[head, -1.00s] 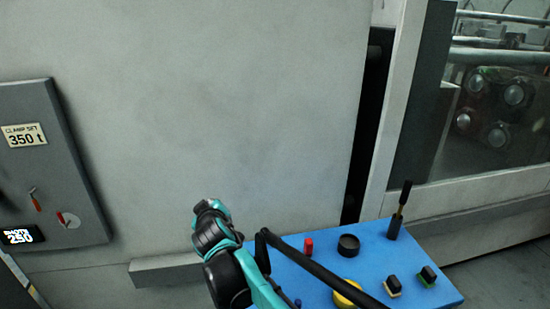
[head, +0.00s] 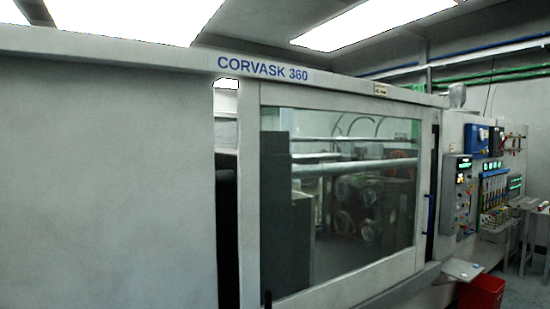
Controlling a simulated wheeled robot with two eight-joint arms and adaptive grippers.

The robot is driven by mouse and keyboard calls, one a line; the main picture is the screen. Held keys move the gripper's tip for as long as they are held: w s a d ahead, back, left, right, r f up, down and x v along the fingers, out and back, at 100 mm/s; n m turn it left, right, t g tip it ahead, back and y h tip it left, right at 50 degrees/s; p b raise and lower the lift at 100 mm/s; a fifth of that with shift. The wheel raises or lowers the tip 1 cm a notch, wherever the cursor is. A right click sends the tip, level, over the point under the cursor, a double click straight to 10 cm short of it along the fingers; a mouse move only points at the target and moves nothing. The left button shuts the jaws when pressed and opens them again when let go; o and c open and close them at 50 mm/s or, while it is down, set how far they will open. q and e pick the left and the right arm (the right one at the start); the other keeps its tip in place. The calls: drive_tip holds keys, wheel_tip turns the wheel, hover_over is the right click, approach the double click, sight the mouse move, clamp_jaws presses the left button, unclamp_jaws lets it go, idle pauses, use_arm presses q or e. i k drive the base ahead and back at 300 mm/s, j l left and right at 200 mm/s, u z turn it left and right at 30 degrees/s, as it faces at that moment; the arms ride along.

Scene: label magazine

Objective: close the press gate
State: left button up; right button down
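The press gate (head: 249,200) is a pale grey framed panel with a large window (head: 350,190), below the CORVASK 360 sign (head: 262,70). A dark upright gap (head: 227,230) shows between its left edge and the plain grey panel (head: 110,180). A narrower dark strip (head: 434,180) runs along its right side, by a blue upright handle (head: 430,213). Metal bars and round machine parts show through the glass. Neither of my grippers is in view.
A control panel (head: 463,195) with a lit screen and buttons stands right of the gate. A small pale shelf (head: 462,270) juts out below it, above a red bin (head: 482,292). Some floor (head: 520,285) shows at the far right.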

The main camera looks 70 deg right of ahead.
sight(345, 291)
drive_tip(key=i+l+z, duration=0.1)
drive_tip(key=l+z, duration=0.2)
drive_tip(key=z, duration=0.2)
drive_tip(key=i+l+z, duration=0.2)
drive_tip(key=z, duration=0.25)
drive_tip(key=i+l+z, duration=0.2)
drive_tip(key=z, duration=0.3)
drive_tip(key=l, duration=0.1)
